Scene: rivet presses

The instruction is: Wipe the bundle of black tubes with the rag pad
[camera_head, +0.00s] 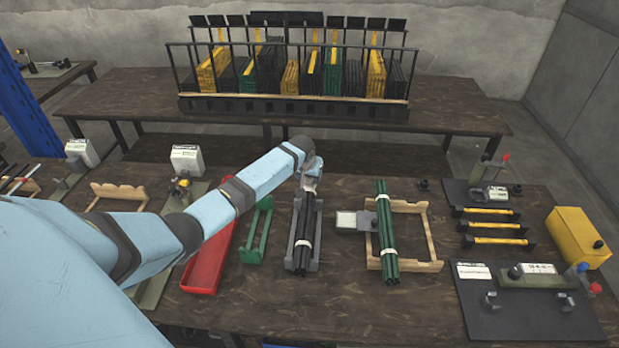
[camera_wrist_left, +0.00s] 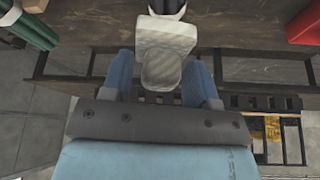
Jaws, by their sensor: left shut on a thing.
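The bundle of black tubes (camera_head: 302,238) lies in a grey cradle (camera_head: 316,240) at mid-table, with a white band near its near end. My left gripper (camera_head: 311,176) is over the bundle's far end. In the left wrist view my left gripper (camera_wrist_left: 163,75) has its blue fingers closed on the pale rag pad (camera_wrist_left: 166,40). The pad is at the end of the black tubes (camera_wrist_left: 167,6); I cannot tell whether it touches them. In the head view the pad is mostly hidden by the gripper. My right gripper is not in view.
A green tube bundle (camera_head: 386,230) lies in a wooden cradle (camera_head: 431,240) to the right. A green stand (camera_head: 256,230) and a red tray (camera_head: 206,262) are to the left. Black mats with fixtures and a yellow box (camera_head: 577,238) are far right. A rack (camera_head: 290,107) stands on the rear table.

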